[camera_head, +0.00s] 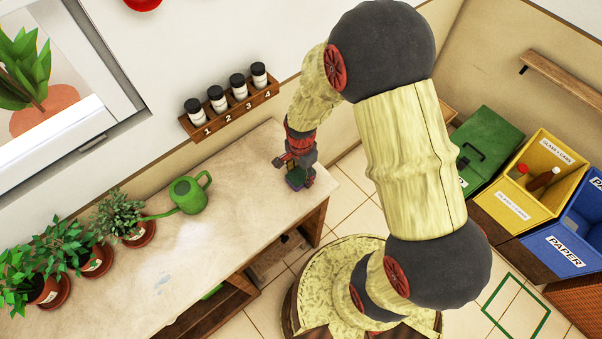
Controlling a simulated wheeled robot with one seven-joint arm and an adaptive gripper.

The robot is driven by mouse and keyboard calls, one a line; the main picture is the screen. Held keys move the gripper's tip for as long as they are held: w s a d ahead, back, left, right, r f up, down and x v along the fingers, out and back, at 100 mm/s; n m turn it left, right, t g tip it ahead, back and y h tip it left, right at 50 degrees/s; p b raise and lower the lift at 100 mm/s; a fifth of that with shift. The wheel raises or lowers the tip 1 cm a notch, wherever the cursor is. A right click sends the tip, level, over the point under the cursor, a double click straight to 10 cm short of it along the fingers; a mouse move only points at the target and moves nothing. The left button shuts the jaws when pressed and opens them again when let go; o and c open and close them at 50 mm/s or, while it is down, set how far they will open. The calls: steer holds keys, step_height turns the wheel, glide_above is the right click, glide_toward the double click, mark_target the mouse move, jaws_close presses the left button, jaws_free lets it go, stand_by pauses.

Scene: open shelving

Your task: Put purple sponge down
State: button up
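My gripper (297,168) is at the right end of the pale workbench (230,235), pointing down. A small dark block with purplish and greenish parts, which looks like the purple sponge (296,181), is between its fingertips. The fingers appear to be closed on it. The block is at or just above the bench top; I cannot tell whether it touches. The fingers partly cover it.
A green watering can (188,195) and several potted plants (124,216) stand along the bench's left and back. A numbered rack (230,109) with bottles hangs on the wall. Bins (532,185) stand at the right. The bench middle is clear.

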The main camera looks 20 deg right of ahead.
steer(key=o, duration=0.3)
step_height(320, 180, up, 12)
steer(key=p, duration=0.2)
step_height(320, 180, up, 13)
steer(key=n+t, duration=0.2)
steer(key=n, duration=0.3)
glide_above(301, 174)
steer(key=s, duration=0.2)
steer(key=s+r+n+t, duration=0.3)
steer(key=s+r+n, duration=0.6)
steer(key=s+r, duration=0.3)
steer(key=shift+r+t, duration=0.3)
steer(key=shift+r, duration=0.4)
steer(key=shift+w, duration=0.1)
